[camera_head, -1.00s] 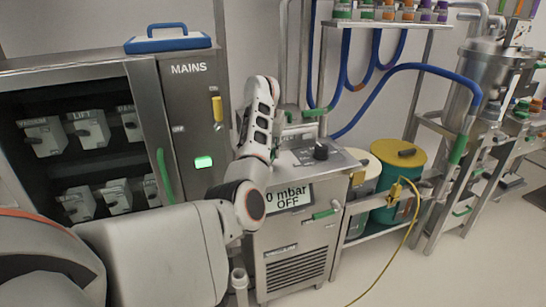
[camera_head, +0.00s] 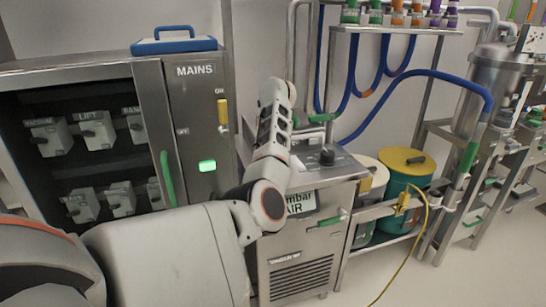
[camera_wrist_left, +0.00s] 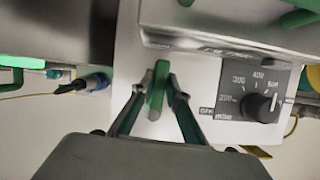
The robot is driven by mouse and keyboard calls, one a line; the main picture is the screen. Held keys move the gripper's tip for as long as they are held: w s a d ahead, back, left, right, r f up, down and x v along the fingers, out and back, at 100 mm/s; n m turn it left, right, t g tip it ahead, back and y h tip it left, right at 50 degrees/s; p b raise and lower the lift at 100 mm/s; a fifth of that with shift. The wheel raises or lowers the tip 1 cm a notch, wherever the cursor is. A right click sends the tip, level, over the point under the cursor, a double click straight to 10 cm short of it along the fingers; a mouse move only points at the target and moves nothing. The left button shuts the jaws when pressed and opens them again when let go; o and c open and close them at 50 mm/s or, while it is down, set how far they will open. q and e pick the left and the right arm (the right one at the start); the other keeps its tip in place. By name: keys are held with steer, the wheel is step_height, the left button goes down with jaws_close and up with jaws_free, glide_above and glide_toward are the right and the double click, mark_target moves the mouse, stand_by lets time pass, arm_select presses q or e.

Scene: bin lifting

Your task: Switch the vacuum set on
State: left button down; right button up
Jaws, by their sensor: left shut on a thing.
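The vacuum set (camera_head: 290,245) is the steel cabinet in the middle of the head view, partly behind my left arm. Its display (camera_head: 301,203) is half covered by the arm; "mbar" and "AIR" can be partly read. A black dial knob (camera_head: 327,156) is on its top panel. In the left wrist view the knob (camera_wrist_left: 257,107) shows at right, on a scale with "OFF", "200", "300", "400" and "mbar". My left gripper (camera_wrist_left: 158,82) is shut on a green lever (camera_wrist_left: 156,90), left of the dial. The fingers are hidden in the head view. My right gripper is out of view.
A MAINS cabinet (camera_head: 200,110) with a yellow switch and lit green lamp stands at left. To the right stand drums (camera_head: 405,170), a yellow cable (camera_head: 408,245) and a rack with blue hoses (camera_head: 430,72). Open floor lies front right.

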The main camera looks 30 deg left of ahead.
arm_select(q)
steer(key=shift+a+r+n, duration=0.2)
steer(key=shift+n, duration=0.2)
steer(key=shift+s, duration=0.1)
steer(key=shift+a, duration=0.1)
steer(key=c, duration=2)
jaws_free()
steer(key=shift+o, duration=0.2)
steer(key=shift+f, duration=0.1)
steer(key=v, duration=1.2)
steer(key=shift+d, duration=0.25)
